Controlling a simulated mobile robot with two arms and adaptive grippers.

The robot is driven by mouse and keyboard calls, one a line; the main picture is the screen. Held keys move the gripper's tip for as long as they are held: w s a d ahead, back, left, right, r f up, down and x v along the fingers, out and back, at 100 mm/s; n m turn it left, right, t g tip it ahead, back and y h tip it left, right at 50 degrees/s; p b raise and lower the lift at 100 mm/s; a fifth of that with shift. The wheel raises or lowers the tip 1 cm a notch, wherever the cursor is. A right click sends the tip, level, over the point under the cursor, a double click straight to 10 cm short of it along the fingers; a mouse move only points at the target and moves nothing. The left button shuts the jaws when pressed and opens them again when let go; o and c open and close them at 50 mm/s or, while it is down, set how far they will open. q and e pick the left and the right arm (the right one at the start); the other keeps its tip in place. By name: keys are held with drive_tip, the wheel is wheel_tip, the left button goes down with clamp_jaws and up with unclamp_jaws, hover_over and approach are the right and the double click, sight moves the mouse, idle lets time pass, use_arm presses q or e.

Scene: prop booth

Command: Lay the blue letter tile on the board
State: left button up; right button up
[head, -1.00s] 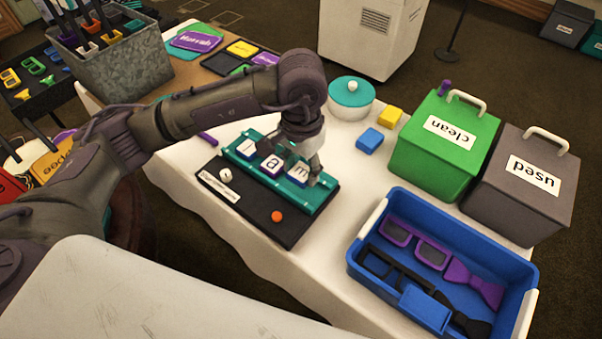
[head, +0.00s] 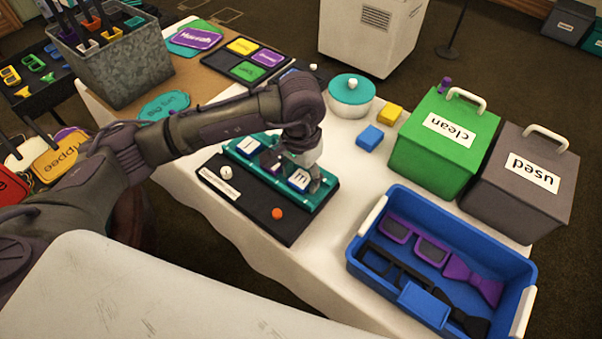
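The dark board (head: 245,219) lies on the white table with a teal rack (head: 309,205) on it. Tiles stand along the rack: a blue-edged one with a stroke-like letter (head: 249,147) at the left, a purple one (head: 270,161) mostly hidden by my gripper, and a blue one with "m" (head: 299,179) at the right. My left gripper (head: 298,177) points down over the rack at the purple and "m" tiles. A fingertip is beside the "m" tile. Its finger gap and any grip are hidden. My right gripper is not in view.
A white piece (head: 225,172) and an orange piece (head: 277,213) sit on the board. A blue block (head: 370,138), a yellow block (head: 390,115) and a teal round box (head: 350,97) are behind to the right. A blue tray (head: 440,200) and green bin (head: 440,150) stand right.

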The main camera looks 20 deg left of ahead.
sight(301, 178)
use_arm(q)
drive_tip(key=shift+o, duration=0.5)
drive_tip(key=shift+r, duration=0.2)
wheel_tip(301, 178, up, 12)
drive_tip(key=shift+b, duration=0.45)
